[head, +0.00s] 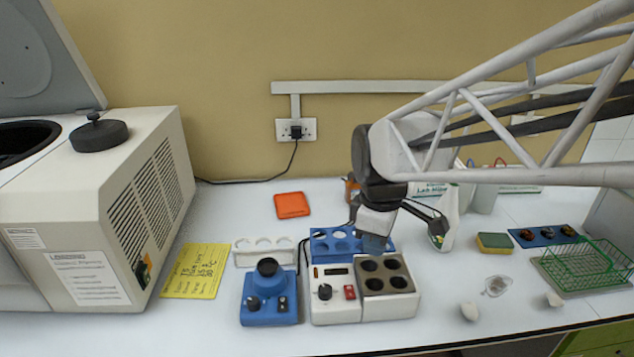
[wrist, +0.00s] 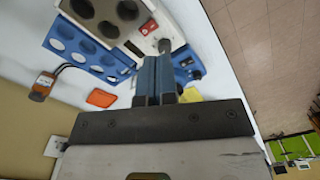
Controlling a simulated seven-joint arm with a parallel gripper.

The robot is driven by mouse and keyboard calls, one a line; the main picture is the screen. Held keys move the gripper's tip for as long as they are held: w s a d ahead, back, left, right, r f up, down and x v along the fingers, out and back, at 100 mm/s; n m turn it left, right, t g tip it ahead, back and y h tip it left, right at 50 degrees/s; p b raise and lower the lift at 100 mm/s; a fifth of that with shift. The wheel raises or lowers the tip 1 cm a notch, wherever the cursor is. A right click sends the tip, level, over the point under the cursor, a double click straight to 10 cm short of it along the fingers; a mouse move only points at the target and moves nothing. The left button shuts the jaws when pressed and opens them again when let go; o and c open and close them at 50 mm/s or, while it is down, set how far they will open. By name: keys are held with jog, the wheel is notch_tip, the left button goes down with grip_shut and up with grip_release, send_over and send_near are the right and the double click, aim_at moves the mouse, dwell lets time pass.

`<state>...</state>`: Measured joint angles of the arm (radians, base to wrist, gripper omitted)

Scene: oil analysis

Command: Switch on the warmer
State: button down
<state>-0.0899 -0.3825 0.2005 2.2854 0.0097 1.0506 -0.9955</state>
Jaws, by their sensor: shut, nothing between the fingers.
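The warmer (head: 336,312) is a white box on the bench with a grey block of several round wells on its right. Its left panel has a small display, a black knob (head: 325,292) and a red switch (head: 349,292). I cannot tell the switch's position. My gripper (head: 375,245) is shut and empty, pointing down above the back of the warmer, apart from the switch. In the wrist view the blue fingers (wrist: 155,62) are together, with the warmer (wrist: 138,42) beyond their tips and its red switch (wrist: 145,28) showing.
A blue mixer (head: 268,312) with a black cup stands left of the warmer. A blue rack (head: 322,245) and a white rack (head: 262,258) stand behind. A large centrifuge (head: 75,240) is at left. A sponge (head: 494,242) and green wire basket (head: 585,268) are at right.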

aim_at(349, 291)
jog(key=w+a+f+n+g, duration=0.1)
jog(key=w+a+f+n, duration=0.1)
jog(key=w+n, duration=0.3)
jog(key=shift+w+a+f+n, duration=0.2)
jog(key=shift+a+n, duration=0.1)
jog(key=shift+a, duration=0.1)
jog(key=f, duration=0.4)
jog(key=s+f, duration=0.1)
jog(key=f, duration=0.9)
jog(key=shift+s, duration=0.35)
jog(key=shift+f, duration=0.1)
jog(key=shift+w, duration=0.1)
dwell(0.5)
jog(key=shift+w+r, duration=0.25)
jog(key=shift+w, duration=0.3)
jog(key=shift+r, duration=0.15)
notch_tip(349, 291, up, 14)
jog(key=s, duration=0.1)
jog(key=shift+s, duration=0.3)
dwell(0.5)
